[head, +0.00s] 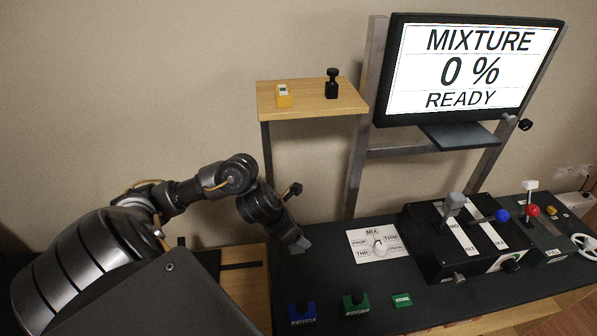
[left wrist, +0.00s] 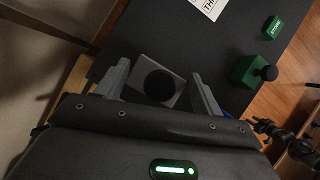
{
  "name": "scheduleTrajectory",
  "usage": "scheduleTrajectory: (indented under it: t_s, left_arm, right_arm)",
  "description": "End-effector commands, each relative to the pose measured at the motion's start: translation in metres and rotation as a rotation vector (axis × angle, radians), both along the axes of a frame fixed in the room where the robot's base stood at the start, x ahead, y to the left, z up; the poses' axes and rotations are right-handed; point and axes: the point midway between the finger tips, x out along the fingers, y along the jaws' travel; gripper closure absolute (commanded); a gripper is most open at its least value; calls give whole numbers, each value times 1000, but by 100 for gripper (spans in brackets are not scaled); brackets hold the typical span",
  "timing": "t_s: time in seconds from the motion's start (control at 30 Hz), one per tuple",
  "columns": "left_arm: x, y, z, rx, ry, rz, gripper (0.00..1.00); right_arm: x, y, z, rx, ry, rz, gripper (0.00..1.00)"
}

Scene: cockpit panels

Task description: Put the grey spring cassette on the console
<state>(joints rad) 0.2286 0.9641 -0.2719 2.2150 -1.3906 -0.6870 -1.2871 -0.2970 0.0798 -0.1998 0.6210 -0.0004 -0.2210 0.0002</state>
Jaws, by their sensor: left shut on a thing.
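My left gripper (head: 293,240) is over the left end of the dark console (head: 335,275) in the head view. In the left wrist view the gripper (left wrist: 160,89) is shut on the grey spring cassette (left wrist: 147,66), a grey block with a round black knob facing the camera. The cassette sits between the two fingers, with the dark console top beyond it. In the head view only a grey bit of it (head: 302,246) shows below the fingers. I cannot tell whether it touches the console.
A blue cassette (head: 302,314), a green cassette (head: 355,303) and a green tag (head: 402,300) are near the front edge. A white MIX card (head: 362,252) and a lever box (head: 440,262) lie to the right. A wooden shelf (head: 300,112) holds a yellow device and a black-knobbed piece.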

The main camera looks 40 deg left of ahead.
Motion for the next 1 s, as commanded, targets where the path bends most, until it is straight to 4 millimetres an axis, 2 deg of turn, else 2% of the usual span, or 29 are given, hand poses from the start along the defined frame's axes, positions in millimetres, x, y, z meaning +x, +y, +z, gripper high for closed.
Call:
scheduleTrajectory:
  t_s: [0.03, 0.2, 0.5, 0.8, 1.0]
  left_arm:
    - [3, 5, -16, -3, 9, 6, 57]
    - [18, 18, -35, -3, 5, 5, 57]
    - [25, 23, -44, 0, 2, -1, 57]
    - [27, 25, -77, -1, 2, 1, 57]
    - [27, 26, -78, 2, 0, -1, 57]
  right_arm:
    - [-1, 0, -6, 0, 1, 0, 64]
    - [-6, 0, -9, 1, 6, 0, 64]
    - [-2, 0, -10, 1, 2, 0, 64]
    - [-2, 0, -6, 1, 1, 0, 64]
    - [-2, 0, -7, 1, 1, 0, 64]
